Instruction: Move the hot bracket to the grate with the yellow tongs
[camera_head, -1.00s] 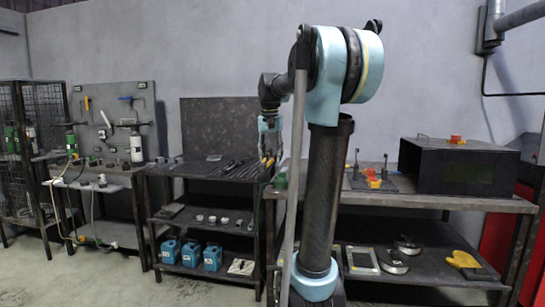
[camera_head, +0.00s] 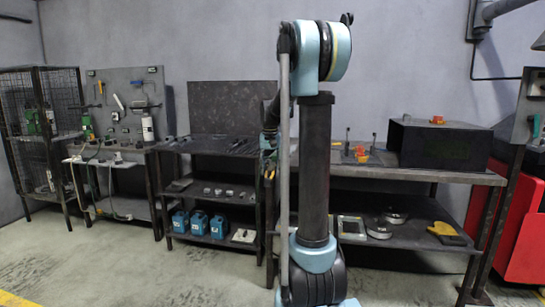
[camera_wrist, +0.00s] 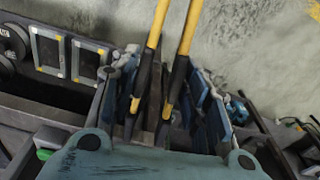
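The yellow tongs show in the wrist view, with two yellow arms (camera_wrist: 156,24) running to the top edge and dark sections (camera_wrist: 174,88) between the fingers of my gripper (camera_wrist: 158,100). My gripper appears closed around them, one finger on each side. In the head view my gripper (camera_head: 268,142) hangs by the gap between the tool bench and the right bench, partly hidden behind my arm. I cannot identify the grate with certainty.
The tool bench (camera_head: 205,147) and right bench (camera_head: 400,174) stand along the wall. An orange-topped fixture (camera_head: 361,156) is left of the black box. Blue containers (camera_head: 199,224) sit on a lower shelf. A red cabinet (camera_head: 525,225) stands at right. The floor (camera_head: 120,270) in front is clear.

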